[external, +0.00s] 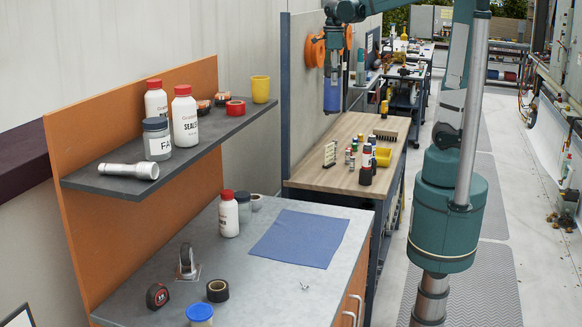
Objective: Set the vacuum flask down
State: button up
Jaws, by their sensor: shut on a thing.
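My gripper (335,75) hangs from the arm at the top of the external view, pointing down. It is shut on a blue cylinder, which I take to be the vacuum flask (331,98). The flask looks upright, with its upper part hidden by the gripper. It shows in front of the grey panel, near the far left end of the wooden bench top (318,178). Its lower end appears above that surface, but I cannot tell the exact gap.
Bottles, cans and a yellow bin (383,157) crowd the wooden bench's right side; its left part is mostly clear. The grey counter in front has a blue mat (300,238), a white bottle (228,215) and tape (217,291). A shelf (100,181) holds bottles and a flashlight.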

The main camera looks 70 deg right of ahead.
notch_tip(320, 180, down, 22)
jog(key=shift+r, duration=0.25)
dwell(0.4)
jog(key=shift+f, duration=2.9)
jog(key=shift+f, duration=2.25)
jog(key=o, duration=1.4)
jog(key=shift+c, duration=0.2)
jog(key=shift+r, duration=0.2)
